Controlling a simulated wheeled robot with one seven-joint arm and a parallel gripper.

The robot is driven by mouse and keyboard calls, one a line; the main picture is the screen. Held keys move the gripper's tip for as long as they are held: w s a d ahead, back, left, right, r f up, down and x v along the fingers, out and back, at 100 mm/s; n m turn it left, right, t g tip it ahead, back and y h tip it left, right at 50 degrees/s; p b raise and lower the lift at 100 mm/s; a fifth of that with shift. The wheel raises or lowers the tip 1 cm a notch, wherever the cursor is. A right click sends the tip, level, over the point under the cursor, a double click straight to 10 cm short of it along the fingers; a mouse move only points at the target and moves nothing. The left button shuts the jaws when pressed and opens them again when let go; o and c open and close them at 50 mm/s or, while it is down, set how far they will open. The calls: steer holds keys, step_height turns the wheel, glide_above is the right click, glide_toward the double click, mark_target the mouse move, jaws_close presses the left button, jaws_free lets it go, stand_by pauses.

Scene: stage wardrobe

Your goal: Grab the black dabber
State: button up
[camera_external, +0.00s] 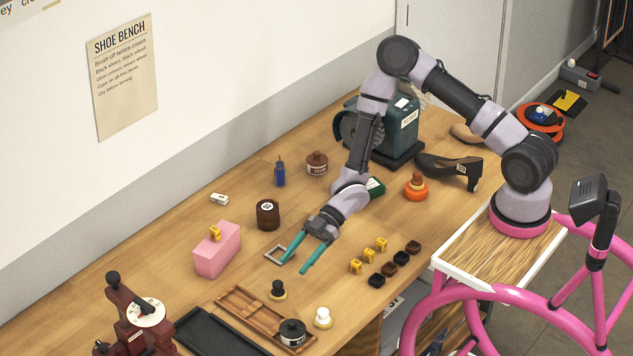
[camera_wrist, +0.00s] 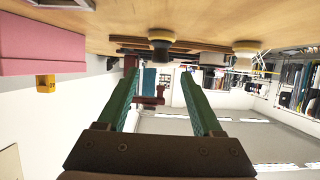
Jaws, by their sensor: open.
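The black dabber (camera_external: 278,290) stands upright on the bench, with a black knob on a pale yellow base, near the back edge of the wooden tray. It also shows in the upside-down wrist view (camera_wrist: 160,46), ahead of the fingertips and roughly between them in the picture. My gripper (camera_external: 293,267) is open and empty, its two teal fingers pointing toward the dabber's side from above the bench. In the wrist view both fingers (camera_wrist: 158,73) are apart with nothing between them. A white dabber (camera_external: 322,318) stands to the right of the black one.
The wooden tray (camera_external: 237,302) and a dark jar (camera_external: 292,332) lie close in front. A small grey frame (camera_external: 277,254) is beside my fingers. A pink block (camera_external: 217,252) stands left. Several small yellow and dark blocks (camera_external: 376,280) sit right.

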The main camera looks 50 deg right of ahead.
mark_target(280, 281)
steer(key=x, duration=0.8)
steer(key=shift+a+f, duration=0.1)
steer(key=shift+a, duration=0.15)
jaws_close()
